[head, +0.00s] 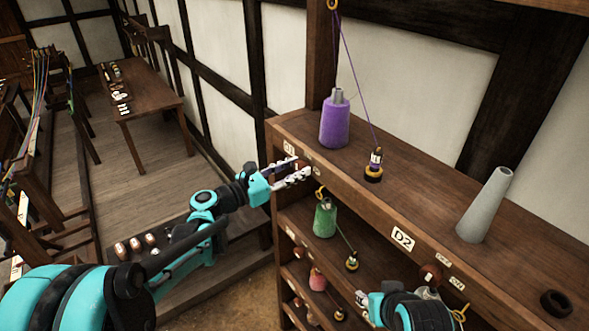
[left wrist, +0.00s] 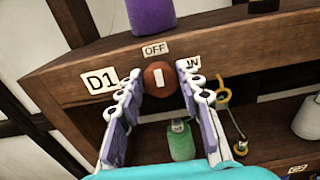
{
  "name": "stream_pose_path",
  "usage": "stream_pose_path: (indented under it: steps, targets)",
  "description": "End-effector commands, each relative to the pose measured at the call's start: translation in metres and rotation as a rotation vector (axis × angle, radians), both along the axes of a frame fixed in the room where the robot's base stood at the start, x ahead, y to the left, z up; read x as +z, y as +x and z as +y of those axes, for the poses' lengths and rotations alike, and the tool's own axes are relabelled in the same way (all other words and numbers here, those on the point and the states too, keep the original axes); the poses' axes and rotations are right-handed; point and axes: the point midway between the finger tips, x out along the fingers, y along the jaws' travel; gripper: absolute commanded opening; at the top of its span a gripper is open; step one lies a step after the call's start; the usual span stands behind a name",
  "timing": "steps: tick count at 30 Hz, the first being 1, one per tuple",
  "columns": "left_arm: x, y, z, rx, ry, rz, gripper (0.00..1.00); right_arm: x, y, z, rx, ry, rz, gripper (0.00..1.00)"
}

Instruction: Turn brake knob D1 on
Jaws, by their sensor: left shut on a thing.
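Brake knob D1 (left wrist: 158,78) is a round brown knob on the shelf's front edge, beside the D1 label (left wrist: 99,80). Its white mark stands about upright, towards the OFF label (left wrist: 155,49) above. A second label (left wrist: 188,63), partly covered by a finger, is at its upper right. My left gripper (left wrist: 163,92) has one finger on each side of the knob and is shut on it. In the head view the left gripper (head: 300,174) reaches the shelf's left end and mostly hides the knob. My right gripper (head: 392,298) is low at the shelf front; its fingers are unclear.
A purple spool (head: 334,122) and a grey cone (head: 484,205) stand on the shelf top (head: 420,185). A purple thread runs to a small weight (head: 374,166). A green spool (head: 325,218) stands below. The D2 label (head: 403,240) and a brown knob (head: 431,274) are further right.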

Motion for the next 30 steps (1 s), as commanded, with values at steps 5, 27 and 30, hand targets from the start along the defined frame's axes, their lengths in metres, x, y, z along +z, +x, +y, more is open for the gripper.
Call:
stream_pose_path:
  steps: [5,27,30]
  targets:
    - [-0.001,0.0,0.0,0.001,0.029,-0.042,0.06,-0.005,0.0,0.0,0.0,0.0,0.0,0.4]
    - [-0.003,-0.002,-0.001,0.001,0.402,-0.555,0.06,-0.046,0.0,0.0,0.0,0.0,0.0,0.4]
    - [-0.003,-0.002,-0.002,0.001,0.457,-0.632,0.06,-0.051,0.0,0.0,0.0,0.0,0.0,0.4]
